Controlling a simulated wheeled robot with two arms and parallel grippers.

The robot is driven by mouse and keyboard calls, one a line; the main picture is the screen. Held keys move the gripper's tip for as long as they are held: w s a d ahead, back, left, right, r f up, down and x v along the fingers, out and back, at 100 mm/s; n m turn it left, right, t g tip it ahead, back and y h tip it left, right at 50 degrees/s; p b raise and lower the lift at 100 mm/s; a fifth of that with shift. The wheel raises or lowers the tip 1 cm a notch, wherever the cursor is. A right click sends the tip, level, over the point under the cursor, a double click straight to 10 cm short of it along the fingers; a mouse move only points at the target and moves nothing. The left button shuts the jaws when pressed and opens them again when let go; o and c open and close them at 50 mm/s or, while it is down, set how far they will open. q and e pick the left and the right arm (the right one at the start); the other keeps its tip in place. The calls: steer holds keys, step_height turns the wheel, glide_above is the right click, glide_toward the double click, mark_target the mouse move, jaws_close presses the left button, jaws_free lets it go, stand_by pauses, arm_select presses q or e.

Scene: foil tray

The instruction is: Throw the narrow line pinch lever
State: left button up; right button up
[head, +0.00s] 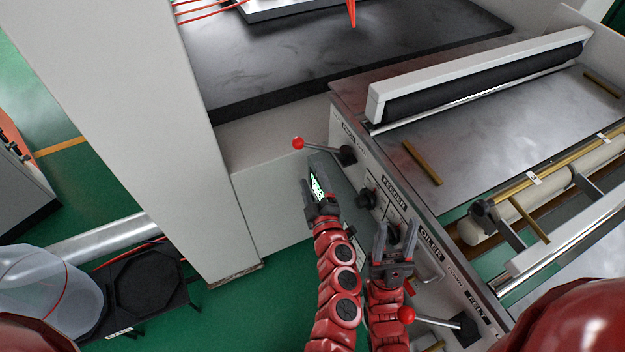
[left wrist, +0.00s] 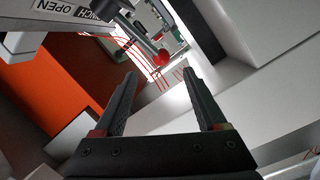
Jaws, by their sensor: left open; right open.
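A lever (head: 321,149) with a red ball knob (head: 297,143) sticks out to the left from the upper end of the machine's side panel, beside a label that seems to read PINCH. The red knob (left wrist: 162,55) also shows in the left wrist view, beyond and between the fingertips. My left gripper (head: 318,187) is open and empty, just below the lever and apart from it; its fingers (left wrist: 159,76) frame empty space in the left wrist view. My right gripper (head: 396,236) is open and empty in front of the panel's middle.
A second lever with a red knob (head: 407,314) is at the panel's lower end, close to my right arm. A black dial (head: 366,198) sits on the panel. A white column (head: 130,130) stands left. A clear bin (head: 45,290) is at the lower left.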

arm_select(q)
steer(key=s+d+p, duration=0.2)
steer(key=s+p, duration=0.1)
steer(key=s, duration=0.9)
steer(key=shift+p, duration=0.35)
steer(key=shift+w+a, duration=0.1)
